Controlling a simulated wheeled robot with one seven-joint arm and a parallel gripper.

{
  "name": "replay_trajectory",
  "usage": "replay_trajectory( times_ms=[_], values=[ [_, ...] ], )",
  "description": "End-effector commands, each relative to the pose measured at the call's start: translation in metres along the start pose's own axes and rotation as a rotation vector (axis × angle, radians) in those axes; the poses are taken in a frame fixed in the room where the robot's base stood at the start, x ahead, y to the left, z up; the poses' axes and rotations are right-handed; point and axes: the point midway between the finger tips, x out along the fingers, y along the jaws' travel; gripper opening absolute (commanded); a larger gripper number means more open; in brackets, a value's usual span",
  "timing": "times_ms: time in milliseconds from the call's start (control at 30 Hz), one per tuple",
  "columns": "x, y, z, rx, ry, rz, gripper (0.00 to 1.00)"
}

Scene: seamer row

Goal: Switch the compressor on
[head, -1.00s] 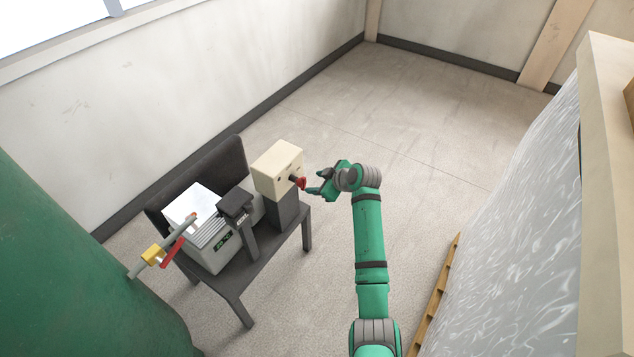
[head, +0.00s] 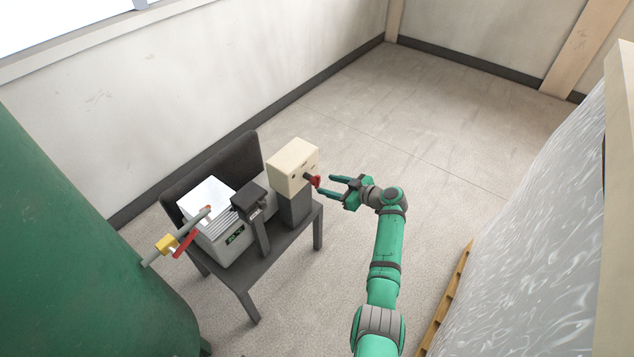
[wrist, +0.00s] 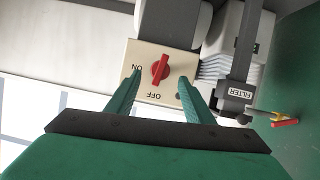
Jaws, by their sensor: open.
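The compressor's cream switch box (head: 292,166) stands on a dark post at the right end of the dark stand. Its red rotary handle (head: 315,181) faces my gripper. In the wrist view the red handle (wrist: 160,69) stands vertical in the picture, in line with the upside-down OFF label at the bottom; ON is at the left. My gripper (head: 327,185) is open and empty, just to the right of the handle in the head view. In the wrist view the fingers (wrist: 160,80) spread to either side below the handle, and I see no contact.
A grey-white unit (head: 215,225) with a green display and a dark filter piece (head: 249,198) stand left of the switch box. A green tank (head: 75,250) with a red-handled valve (head: 184,243) is at the left. A wrapped pallet load (head: 530,230) stands right; the floor behind is clear.

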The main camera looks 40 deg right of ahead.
Motion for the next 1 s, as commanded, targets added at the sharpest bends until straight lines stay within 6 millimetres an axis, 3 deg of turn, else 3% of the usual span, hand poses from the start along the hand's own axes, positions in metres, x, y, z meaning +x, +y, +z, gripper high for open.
replay_trajectory(
  times_ms=[200,400,867,1000],
  values=[
    [0.038,0.000,0.000,0.001,-0.002,-0.001,0.48],
    [0.058,0.000,-0.001,0.000,-0.001,-0.001,0.48],
    [0.067,0.000,0.001,0.000,-0.002,0.001,0.48],
    [0.067,0.000,0.001,0.000,-0.002,0.001,0.19]
  ],
)
